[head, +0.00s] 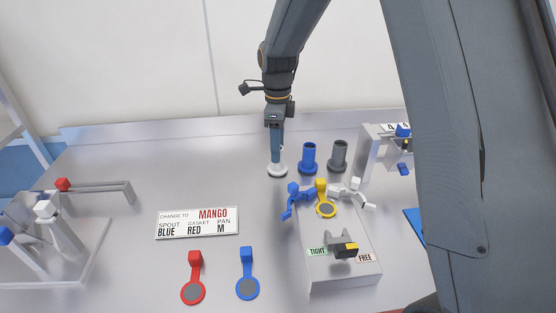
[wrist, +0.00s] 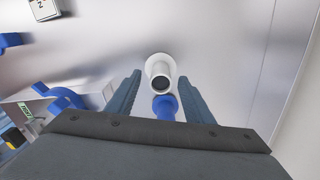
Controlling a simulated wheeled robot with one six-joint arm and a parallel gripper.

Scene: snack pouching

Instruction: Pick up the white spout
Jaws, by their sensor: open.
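The white spout (head: 278,171) stands upright on the table, at the left end of a row of spouts. In the head view mostly its round base shows, below my gripper (head: 277,150). In the wrist view the white spout (wrist: 160,66) shows its round flange and open tube end, centred ahead of the gap between my two fingers. My gripper is open, with its fingers apart on either side. I cannot tell how far the fingertips are from the spout.
A blue spout (head: 309,158) and a grey spout (head: 339,156) stand to the right. A fixture block (head: 340,279) with clamps and a yellow part (head: 325,207) is in front of them. A sign (head: 197,222), red paddle (head: 193,290) and blue paddle (head: 247,286) lie nearer. Table left of the spout is clear.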

